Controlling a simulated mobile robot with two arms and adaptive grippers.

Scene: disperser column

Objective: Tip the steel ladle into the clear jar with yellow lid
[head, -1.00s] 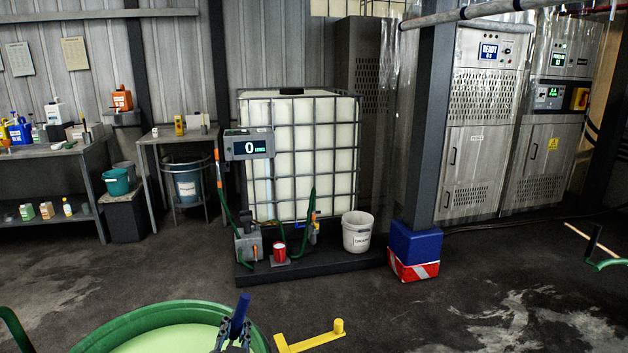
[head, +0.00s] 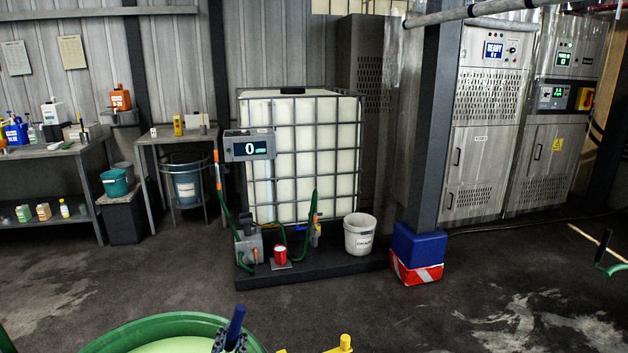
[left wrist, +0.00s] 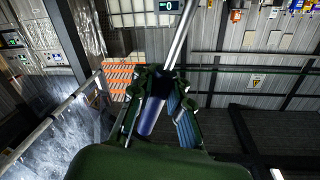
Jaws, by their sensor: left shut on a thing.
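My left gripper (head: 230,342) is at the bottom edge of the head view, in front of the green drum's rim. It is shut on the blue handle (head: 237,320) of the steel ladle, which sticks up between the fingers. In the left wrist view, the fingers (left wrist: 160,100) close around the blue grip, and the ladle's steel shaft (left wrist: 180,38) runs up and out of the picture. The ladle's bowl is out of sight. I cannot make out the clear jar with yellow lid in either view. My right gripper is not in view.
A green drum (head: 130,333) holding pale green liquid is at the bottom, with a yellow bracket (head: 335,348) to its right. A caged white tank (head: 300,150) stands on a dark plinth (head: 330,265), with a white bucket (head: 359,235). Workbenches are at left. The middle floor is open.

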